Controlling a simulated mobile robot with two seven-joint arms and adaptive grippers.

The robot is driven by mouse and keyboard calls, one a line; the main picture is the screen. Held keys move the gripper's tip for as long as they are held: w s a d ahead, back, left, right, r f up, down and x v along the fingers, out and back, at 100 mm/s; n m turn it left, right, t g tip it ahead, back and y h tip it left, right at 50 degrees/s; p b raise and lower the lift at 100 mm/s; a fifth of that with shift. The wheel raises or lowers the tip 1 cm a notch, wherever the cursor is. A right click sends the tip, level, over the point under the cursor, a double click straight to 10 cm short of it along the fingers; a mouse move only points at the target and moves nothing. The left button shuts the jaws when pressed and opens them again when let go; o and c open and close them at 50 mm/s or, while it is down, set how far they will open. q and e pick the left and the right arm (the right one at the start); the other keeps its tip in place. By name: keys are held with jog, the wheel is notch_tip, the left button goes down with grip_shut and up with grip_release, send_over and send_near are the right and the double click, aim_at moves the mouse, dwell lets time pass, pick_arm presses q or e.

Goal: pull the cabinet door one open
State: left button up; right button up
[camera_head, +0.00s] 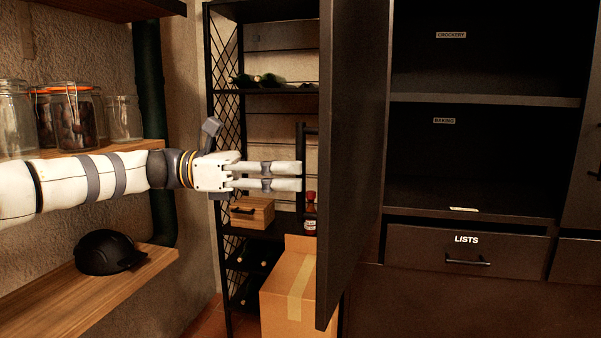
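The dark cabinet door (354,130) stands swung out from the dark cabinet, seen at a steep angle. Its black vertical bar handle (301,138) sticks out on the door's left side. My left gripper (301,176) reaches in from the left, its white fingers one above the other. The fingertips overlap the middle of the handle in the picture. Only a narrow gap shows between the fingers, and I cannot tell whether they grip the bar. My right gripper is not in view.
The opened cabinet shows shelves (485,99) and a LISTS drawer (464,250). A cardboard box (287,289) stands below the handle, in front of a black rack (282,91). Glass jars (72,116) and a dark cap (107,252) lie on left wooden shelves.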

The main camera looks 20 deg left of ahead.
pick_arm(q)
jog(key=v, duration=0.9)
jog(key=shift+a, duration=0.35)
